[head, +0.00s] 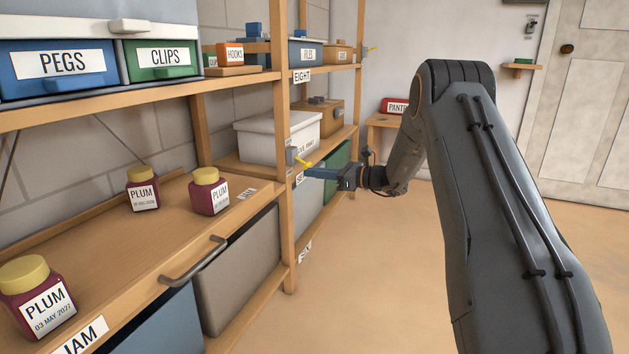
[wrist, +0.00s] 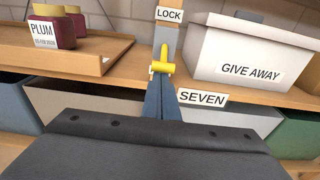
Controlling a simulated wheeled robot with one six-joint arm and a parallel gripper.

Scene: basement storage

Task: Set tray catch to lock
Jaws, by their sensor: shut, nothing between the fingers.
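The tray catch is a small yellow lever (head: 303,163) on a grey plate on the shelf's front post. In the wrist view the yellow catch (wrist: 162,66) sits below a LOCK label (wrist: 169,15). My gripper (head: 309,173) is shut and empty, its blue fingertips right at the catch. In the wrist view the fingers (wrist: 162,88) reach up to the yellow piece; I cannot tell whether they touch it. The wooden pull-out tray (head: 110,235) carries plum jars and has a grey handle (head: 193,262). Any other label of the catch is hidden.
A white GIVE AWAY box (wrist: 250,50) stands right of the post, above a SEVEN label (wrist: 202,96). A plum jar (head: 210,192) stands near the tray's far end. Open floor (head: 370,270) lies to the right.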

